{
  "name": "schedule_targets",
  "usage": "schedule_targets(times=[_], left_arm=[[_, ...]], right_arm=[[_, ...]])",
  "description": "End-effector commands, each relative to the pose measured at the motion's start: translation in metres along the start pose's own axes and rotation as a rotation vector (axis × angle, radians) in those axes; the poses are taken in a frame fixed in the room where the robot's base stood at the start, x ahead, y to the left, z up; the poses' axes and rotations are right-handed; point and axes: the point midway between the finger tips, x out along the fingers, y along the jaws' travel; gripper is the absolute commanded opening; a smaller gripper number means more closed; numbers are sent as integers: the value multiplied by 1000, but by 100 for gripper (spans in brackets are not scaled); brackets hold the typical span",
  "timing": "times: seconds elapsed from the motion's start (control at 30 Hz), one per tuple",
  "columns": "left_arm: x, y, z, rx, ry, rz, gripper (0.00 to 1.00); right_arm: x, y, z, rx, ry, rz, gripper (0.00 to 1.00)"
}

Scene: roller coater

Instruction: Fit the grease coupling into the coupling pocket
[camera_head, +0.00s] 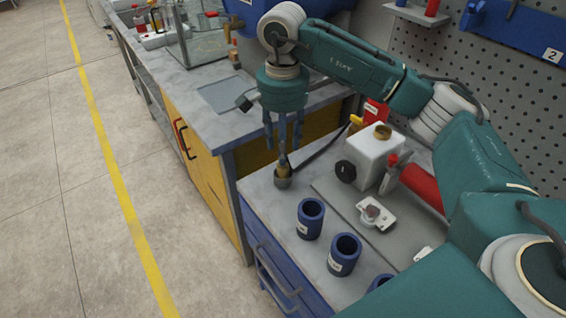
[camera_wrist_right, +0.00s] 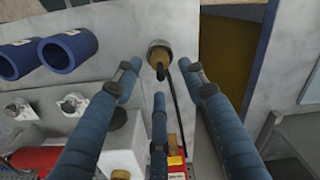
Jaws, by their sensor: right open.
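My left gripper is out of view.
Blue cylinders (camera_head: 310,218) stand along the bench's front. A white box (camera_head: 375,155) with a black knob, a red cylinder (camera_head: 422,190) and a small metal bracket (camera_head: 375,214) lie to the right. A pegboard (camera_head: 500,90) stands behind. The floor at left is clear.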

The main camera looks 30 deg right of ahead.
Motion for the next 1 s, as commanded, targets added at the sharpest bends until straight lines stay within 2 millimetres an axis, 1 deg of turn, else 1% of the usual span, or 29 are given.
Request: schedule_targets(times=[0.03, 0.1, 0.2, 0.3, 0.47, 0.87, 0.93, 1.0], left_arm=[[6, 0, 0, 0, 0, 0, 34], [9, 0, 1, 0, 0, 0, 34], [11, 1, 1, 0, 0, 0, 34], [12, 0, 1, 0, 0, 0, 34], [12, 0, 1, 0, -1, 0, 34], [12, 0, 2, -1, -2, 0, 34], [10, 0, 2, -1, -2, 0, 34], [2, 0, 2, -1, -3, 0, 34]], right_arm=[[-9, -1, 0, 0, 1, -5, 41], [-23, -1, 0, 0, 1, -4, 41], [-39, -1, 0, 1, 1, -3, 41], [-48, 0, 0, 0, 0, -1, 41], [-54, 0, 0, 0, -1, 0, 41], [-54, 0, 0, 0, -1, 1, 41], [-56, 0, 0, 0, -1, 1, 41], [-65, 0, 0, 0, 0, 0, 41]])
